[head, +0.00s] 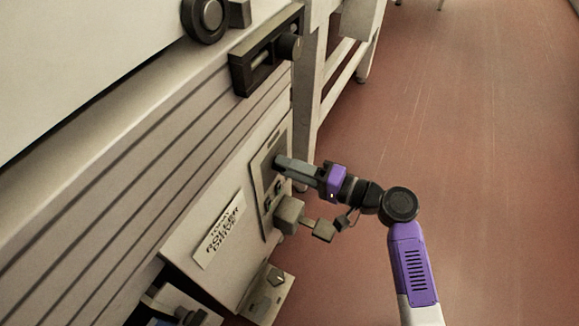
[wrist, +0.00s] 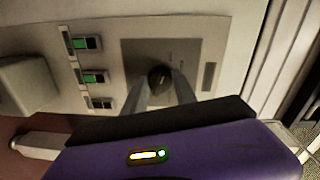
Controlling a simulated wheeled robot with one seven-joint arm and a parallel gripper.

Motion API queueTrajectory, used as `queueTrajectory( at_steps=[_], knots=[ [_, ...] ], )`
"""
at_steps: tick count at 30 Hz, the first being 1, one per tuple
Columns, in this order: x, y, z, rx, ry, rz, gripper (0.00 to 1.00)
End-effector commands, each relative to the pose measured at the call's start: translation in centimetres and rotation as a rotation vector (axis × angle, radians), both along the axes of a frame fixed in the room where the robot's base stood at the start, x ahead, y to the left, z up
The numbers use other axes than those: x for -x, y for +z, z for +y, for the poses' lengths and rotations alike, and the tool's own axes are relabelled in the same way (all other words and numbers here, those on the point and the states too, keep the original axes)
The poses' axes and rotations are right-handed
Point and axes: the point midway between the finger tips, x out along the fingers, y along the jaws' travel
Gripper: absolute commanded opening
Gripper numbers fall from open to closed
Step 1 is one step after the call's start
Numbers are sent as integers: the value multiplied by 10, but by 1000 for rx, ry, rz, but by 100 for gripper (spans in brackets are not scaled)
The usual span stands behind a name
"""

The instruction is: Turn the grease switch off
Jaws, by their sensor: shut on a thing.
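A dark round knob (wrist: 160,77) sits on a grey square plate (wrist: 132,52) on the pale machine panel in the wrist view. It appears to be the grease switch, but its lettering is too small to read. My gripper (wrist: 163,88) has its two grey fingers on either side of the knob, shut on it. In the head view my gripper (head: 283,163) reaches left to the panel's upper plate, and its fingers hide the knob. The knob's exact turn position is hard to tell.
Several small rocker switches with green parts (wrist: 92,77) sit left of the plate. A grey box (head: 289,214) juts from the panel below my gripper. A lettered sign (head: 219,230) is on the panel. Red floor (head: 470,130) at the right is clear.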

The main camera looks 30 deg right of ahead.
Motion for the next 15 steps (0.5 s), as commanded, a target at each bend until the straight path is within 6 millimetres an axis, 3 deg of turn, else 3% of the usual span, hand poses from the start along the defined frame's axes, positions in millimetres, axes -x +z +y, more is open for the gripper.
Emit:
queueTrajectory(
  at_steps=[2,3,5,15],
  knots=[
    [1,-2,-1,2,-1,4,0],
    [1,-2,-1,2,0,4,41],
    [1,-2,-1,2,-1,4,53],
    [1,-1,-1,0,0,1,55]
  ],
)
